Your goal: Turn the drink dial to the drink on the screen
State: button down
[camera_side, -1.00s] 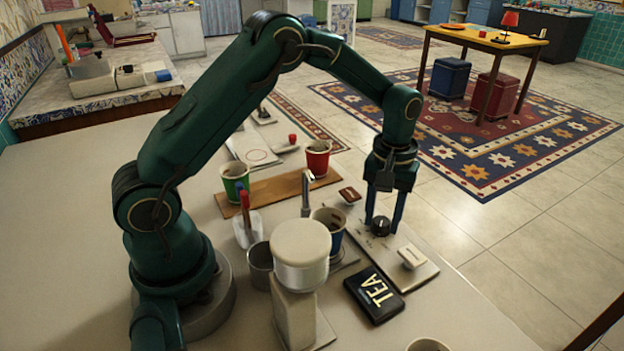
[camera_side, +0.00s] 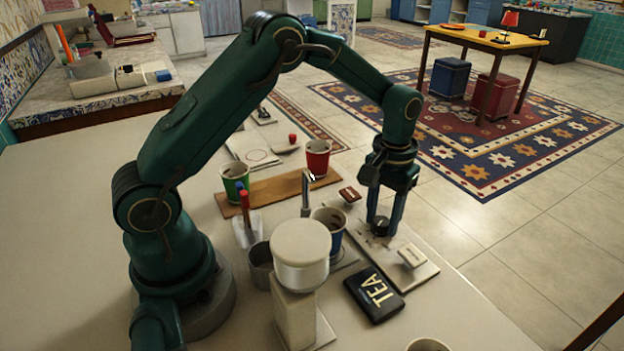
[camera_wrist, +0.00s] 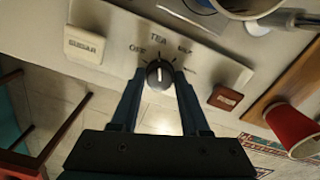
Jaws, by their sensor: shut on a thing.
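The black drink dial (camera_wrist: 159,74) sits on a pale panel (camera_wrist: 120,28). In the wrist view its white mark points up toward the printed word TEA, with OFF to its left and other blurred labels to its right. My gripper (camera_wrist: 159,79) points down with its two fingers shut on the dial, one on each side. In the side view my gripper (camera_side: 381,224) stands over the panel, and its fingers partly hide the dial. The black screen (camera_side: 374,295) reads TEA in pale letters and lies in front of the panel.
A SUGAR block (camera_wrist: 84,45) and a brown block (camera_wrist: 225,97) flank the dial. A blue cup (camera_side: 331,231) stands by the metal spout, near a white-topped machine (camera_side: 300,255). A red cup (camera_side: 317,158) and a green cup (camera_side: 236,181) stand on a wooden board (camera_side: 278,190).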

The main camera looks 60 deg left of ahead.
aim_at(382, 221)
jog(key=shift+c, duration=2)
grip_release()
jog(key=shift+r, duration=0.15)
jog(key=shift+r, duration=2.45)
jog(key=shift+f, duration=0.15)
notch_tip(382, 221, down, 4)
jog(key=shift+f, duration=0.55)
jog(key=shift+r+n, duration=0.1)
jog(key=shift+n, duration=0.9)
